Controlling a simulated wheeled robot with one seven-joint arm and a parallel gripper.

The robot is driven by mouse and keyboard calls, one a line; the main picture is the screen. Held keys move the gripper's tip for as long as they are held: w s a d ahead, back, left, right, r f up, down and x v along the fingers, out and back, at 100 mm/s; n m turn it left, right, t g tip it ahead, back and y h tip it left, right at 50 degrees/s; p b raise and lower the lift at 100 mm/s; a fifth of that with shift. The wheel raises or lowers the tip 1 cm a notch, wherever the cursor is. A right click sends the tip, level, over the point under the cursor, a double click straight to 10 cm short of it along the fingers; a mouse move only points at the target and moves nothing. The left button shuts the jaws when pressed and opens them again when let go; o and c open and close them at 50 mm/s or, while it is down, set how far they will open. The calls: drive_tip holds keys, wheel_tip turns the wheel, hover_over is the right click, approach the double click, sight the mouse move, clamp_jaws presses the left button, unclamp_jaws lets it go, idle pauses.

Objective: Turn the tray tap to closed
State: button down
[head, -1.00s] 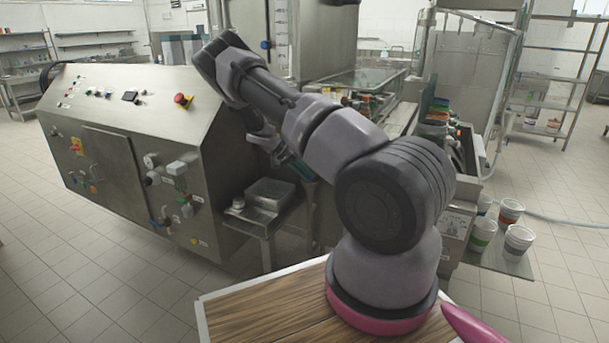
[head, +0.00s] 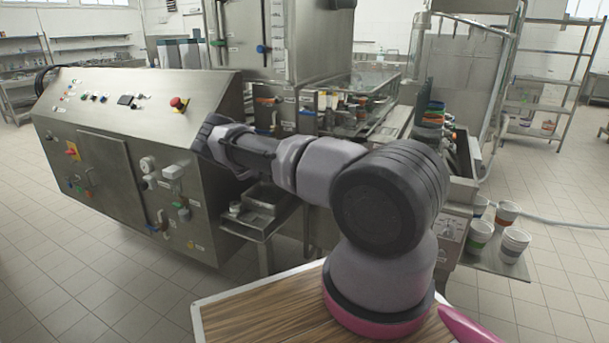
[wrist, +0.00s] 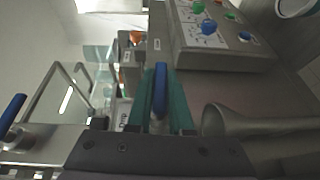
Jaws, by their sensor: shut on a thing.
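In the wrist view, a blue lever handle (wrist: 160,88) stands between the teal fingers of my gripper (wrist: 162,95), and the gripper is shut on it. A partly readable white label (wrist: 123,112) is beside it, so this looks like the tray tap. The tap's body is mostly hidden by the fingers and the gripper body, and I cannot tell its open or closed position. In the head view, my forearm and wrist hide the gripper and the tap.
In the wrist view, a second blue handle (wrist: 12,114) is at the left and a grey panel with coloured knobs (wrist: 222,38) at the upper right. In the head view, a steel control cabinet (head: 105,150) stands left of my arm. Cups (head: 513,243) stand at the right.

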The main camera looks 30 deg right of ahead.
drive_tip(key=shift+r+g+h, duration=0.1)
drive_tip(key=shift+g+h, duration=0.2)
drive_tip(key=shift+h, duration=0.1)
drive_tip(key=c, duration=0.8)
unclamp_jaws()
drive_tip(key=shift+r, duration=0.1)
